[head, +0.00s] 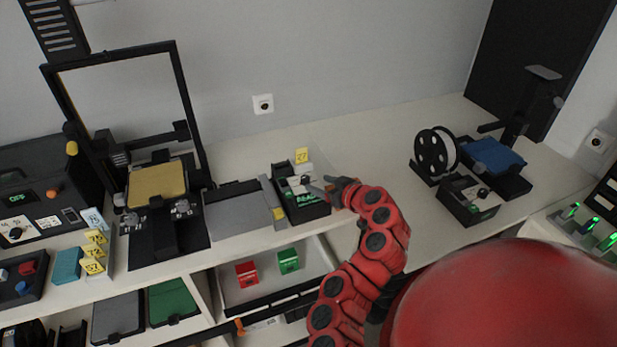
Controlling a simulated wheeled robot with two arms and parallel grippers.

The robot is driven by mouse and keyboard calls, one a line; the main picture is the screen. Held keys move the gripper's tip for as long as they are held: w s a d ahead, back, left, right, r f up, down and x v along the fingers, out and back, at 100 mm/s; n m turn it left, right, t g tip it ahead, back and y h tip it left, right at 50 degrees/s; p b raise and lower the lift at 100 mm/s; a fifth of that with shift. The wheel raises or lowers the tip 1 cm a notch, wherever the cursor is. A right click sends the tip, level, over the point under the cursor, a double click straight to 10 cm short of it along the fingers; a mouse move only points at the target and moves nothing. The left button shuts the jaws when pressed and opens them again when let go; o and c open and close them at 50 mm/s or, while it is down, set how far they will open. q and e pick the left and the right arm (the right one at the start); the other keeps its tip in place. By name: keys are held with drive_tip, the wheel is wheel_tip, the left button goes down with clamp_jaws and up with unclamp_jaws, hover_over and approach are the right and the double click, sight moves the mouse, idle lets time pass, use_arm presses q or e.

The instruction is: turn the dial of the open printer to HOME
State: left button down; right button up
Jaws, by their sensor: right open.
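An open-frame printer with a black frame (180,95) and a gold bed (157,185) stands at the left of the bench. A small black control box (305,212) with a pale top panel and green marks sits right of it. A small dark knob shows on that panel, but its pointer and lettering are too small to read. My right gripper (328,187) is open at the right side of this box, close to the panel. I cannot tell whether it touches the knob. My left gripper is not in view.
A second printer with a blue bed (492,154), a black spool (432,153) and another control box (468,203) stand at the right. A grey plate (235,212) lies left of the nearer box. A black unit (45,185) reads OFF. Bench between is clear.

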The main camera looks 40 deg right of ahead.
sight(306, 178)
drive_tip(key=shift+p+x, duration=0.3)
drive_tip(key=shift+x, duration=3)
clamp_jaws()
